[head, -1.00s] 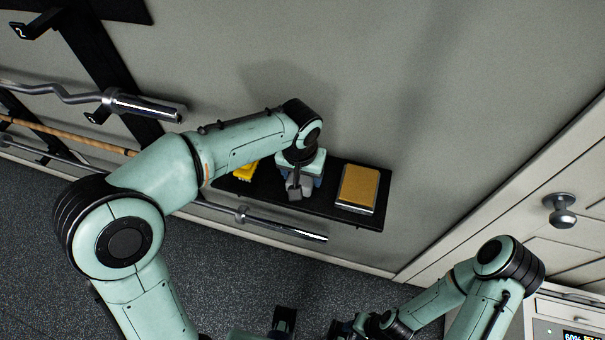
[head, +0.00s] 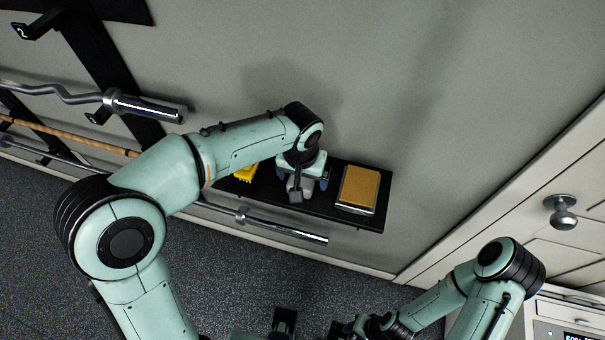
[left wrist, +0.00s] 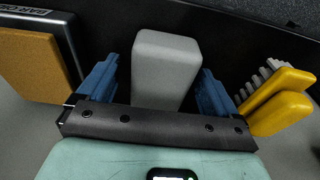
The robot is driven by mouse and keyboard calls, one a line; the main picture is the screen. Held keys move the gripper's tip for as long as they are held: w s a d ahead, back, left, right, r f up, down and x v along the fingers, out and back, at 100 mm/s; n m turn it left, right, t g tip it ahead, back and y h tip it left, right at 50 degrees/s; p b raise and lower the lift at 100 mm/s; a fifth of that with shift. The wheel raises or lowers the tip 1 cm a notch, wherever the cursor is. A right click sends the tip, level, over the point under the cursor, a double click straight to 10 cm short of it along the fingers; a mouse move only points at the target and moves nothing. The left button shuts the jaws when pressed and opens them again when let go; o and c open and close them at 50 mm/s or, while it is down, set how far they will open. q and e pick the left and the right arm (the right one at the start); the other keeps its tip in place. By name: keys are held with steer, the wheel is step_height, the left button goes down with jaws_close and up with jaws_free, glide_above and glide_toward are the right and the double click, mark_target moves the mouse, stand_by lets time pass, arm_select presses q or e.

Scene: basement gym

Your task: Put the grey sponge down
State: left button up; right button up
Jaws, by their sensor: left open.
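The grey sponge (left wrist: 165,65) stands between the two blue fingers of my left gripper (left wrist: 158,92) in the left wrist view. The fingers are open, with a narrow gap on the left side; on the right the sponge's edge is very close to the finger. In the head view my left gripper (head: 303,184) is over the middle of the black wall shelf (head: 328,206), and a bit of the sponge (head: 308,188) shows below it. The sponge appears to rest on the shelf; its underside is hidden. My right arm is at the lower right; its fingers cannot be made out.
A yellow item (head: 246,173) with a toothed grey part (left wrist: 262,80) is left of the sponge in the head view. A tan-topped block (head: 359,188) is to its right. Barbells (head: 275,224) hang on the wall at left.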

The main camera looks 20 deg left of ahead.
arm_select(q)
step_height(320, 180, up, 12)
steer(key=s+p, duration=0.1)
steer(key=shift+s, duration=0.35)
arm_select(e)
steer(key=shift+w+r, duration=0.2)
steer(key=shift+r, duration=0.25)
steer(key=shift+w+r, duration=0.2)
steer(key=shift+r, duration=0.25)
